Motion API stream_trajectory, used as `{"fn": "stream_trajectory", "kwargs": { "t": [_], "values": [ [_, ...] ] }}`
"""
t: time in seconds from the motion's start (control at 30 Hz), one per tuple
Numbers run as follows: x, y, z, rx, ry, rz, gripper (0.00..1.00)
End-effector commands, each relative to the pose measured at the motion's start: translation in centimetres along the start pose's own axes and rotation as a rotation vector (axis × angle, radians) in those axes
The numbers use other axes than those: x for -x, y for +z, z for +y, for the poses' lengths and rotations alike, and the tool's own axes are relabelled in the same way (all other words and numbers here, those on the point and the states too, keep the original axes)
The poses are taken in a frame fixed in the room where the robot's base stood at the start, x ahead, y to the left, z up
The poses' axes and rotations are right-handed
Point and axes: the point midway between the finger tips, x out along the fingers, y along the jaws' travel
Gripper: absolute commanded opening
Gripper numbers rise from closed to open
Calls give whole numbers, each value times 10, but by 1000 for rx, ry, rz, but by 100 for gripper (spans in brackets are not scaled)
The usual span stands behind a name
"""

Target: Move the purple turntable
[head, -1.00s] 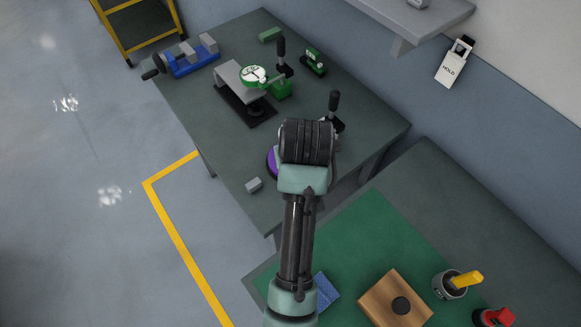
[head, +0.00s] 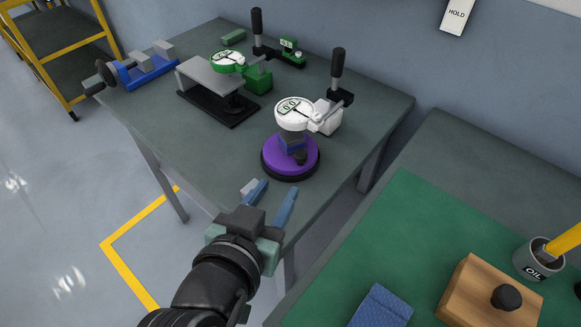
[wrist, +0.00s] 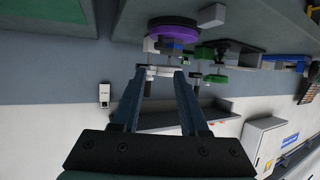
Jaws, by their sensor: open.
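The purple turntable (head: 277,157) is a round disc on a black base, near the front right corner of the grey-green table. A dark and blue block (head: 292,146) stands on it, under a white round dial gauge (head: 294,113). My gripper (head: 271,197) is open and empty, in front of the turntable and apart from it in the head view. In the wrist view the turntable (wrist: 174,31) appears upside down, beyond the tips of my open fingers (wrist: 160,74).
A white base with a black-handled lever (head: 337,75) stands close behind the turntable. A small grey block (head: 249,187) lies by my left finger. A green gauge stand (head: 258,78) and a blue vise (head: 142,72) are farther left. A green mat (head: 400,240) lies right.

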Motion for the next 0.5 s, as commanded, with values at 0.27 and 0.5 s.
{"fn": "stream_trajectory", "kwargs": {
  "t": [0.27, 0.5],
  "values": [
    [-48, -1, 1, 0, 3, -2, 44],
    [-95, 0, 0, 0, 1, -3, 44]
  ]
}}
